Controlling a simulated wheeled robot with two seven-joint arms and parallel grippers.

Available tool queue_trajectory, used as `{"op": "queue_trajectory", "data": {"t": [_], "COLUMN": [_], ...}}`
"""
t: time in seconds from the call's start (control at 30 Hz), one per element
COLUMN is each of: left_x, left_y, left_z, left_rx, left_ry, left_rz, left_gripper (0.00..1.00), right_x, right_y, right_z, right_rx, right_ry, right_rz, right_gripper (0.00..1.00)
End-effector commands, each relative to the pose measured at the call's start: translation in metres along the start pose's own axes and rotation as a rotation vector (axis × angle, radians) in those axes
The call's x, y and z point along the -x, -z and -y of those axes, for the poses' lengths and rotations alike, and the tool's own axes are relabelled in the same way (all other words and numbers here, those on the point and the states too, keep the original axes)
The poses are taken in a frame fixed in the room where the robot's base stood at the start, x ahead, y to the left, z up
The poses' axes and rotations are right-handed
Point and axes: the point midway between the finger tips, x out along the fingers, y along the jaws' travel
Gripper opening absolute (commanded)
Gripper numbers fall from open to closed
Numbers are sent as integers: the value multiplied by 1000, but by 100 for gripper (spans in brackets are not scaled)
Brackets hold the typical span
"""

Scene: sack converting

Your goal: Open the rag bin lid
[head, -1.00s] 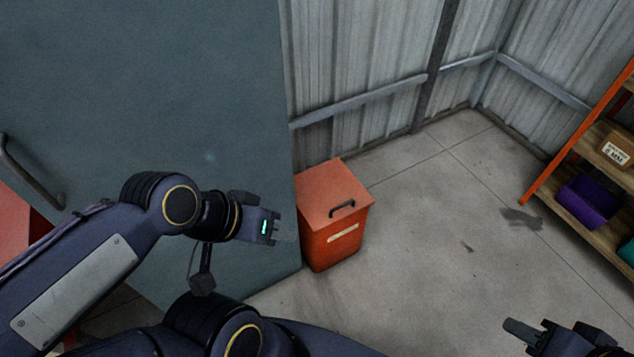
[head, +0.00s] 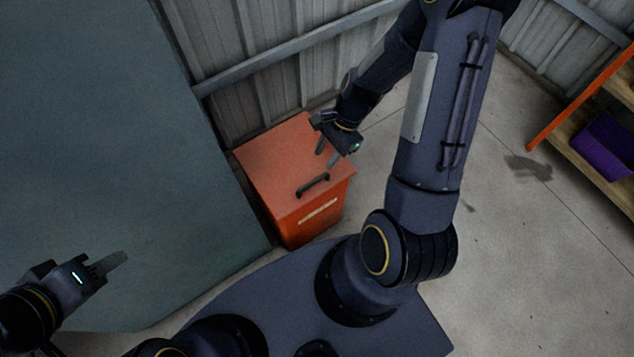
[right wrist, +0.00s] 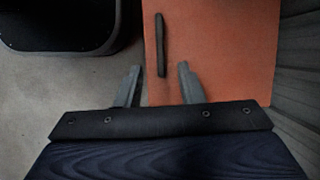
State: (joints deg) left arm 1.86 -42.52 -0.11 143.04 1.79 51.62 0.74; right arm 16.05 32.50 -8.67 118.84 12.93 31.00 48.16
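The rag bin is an orange box (head: 290,226) against the corrugated wall, with a pale label on its front. Its lid (head: 272,160) is down and carries a dark bar handle (head: 313,186) near the front edge. My right gripper (head: 328,160) is over the lid, open and empty, with its fingers pointing down toward the handle but apart from it. In the right wrist view the handle (right wrist: 161,45) lies ahead of the two spread fingers (right wrist: 157,85), over the orange lid (right wrist: 225,45). My left gripper (head: 115,262) is at lower left, away from the bin; its finger gap cannot be made out.
A large grey-green panel (head: 90,130) stands close to the bin's left side. The corrugated wall (head: 255,105) is behind it. A shelf with a purple bin (head: 608,145) is at right. The concrete floor (head: 510,230) between bin and shelf is open.

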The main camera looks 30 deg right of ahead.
Motion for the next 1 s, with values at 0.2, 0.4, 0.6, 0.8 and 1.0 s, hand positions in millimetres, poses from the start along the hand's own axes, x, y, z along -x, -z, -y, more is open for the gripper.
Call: {"op": "queue_trajectory", "data": {"t": [0.2, 0.4, 0.6, 0.8, 1.0], "left_x": [-9, -17, -22, -23, -23], "left_y": [-4, -8, -11, -12, -12], "left_z": [4, 8, 10, 11, 10], "left_rx": [0, 0, 0, 0, 0], "left_ry": [0, 0, 0, 0, 0], "left_rz": [-1, -1, -1, -1, -1], "left_gripper": [36, 36, 36, 36, 36], "right_x": [-34, -66, -91, -98, -97], "right_y": [10, 9, 9, 8, 8], "right_z": [-4, -5, -5, -4, -4], "right_rx": [-59, -56, -55, -54, -53], "right_ry": [-24, -25, -23, -21, -21], "right_rz": [3, 4, 3, 3, 2], "right_gripper": [35, 35, 35, 35, 33]}}
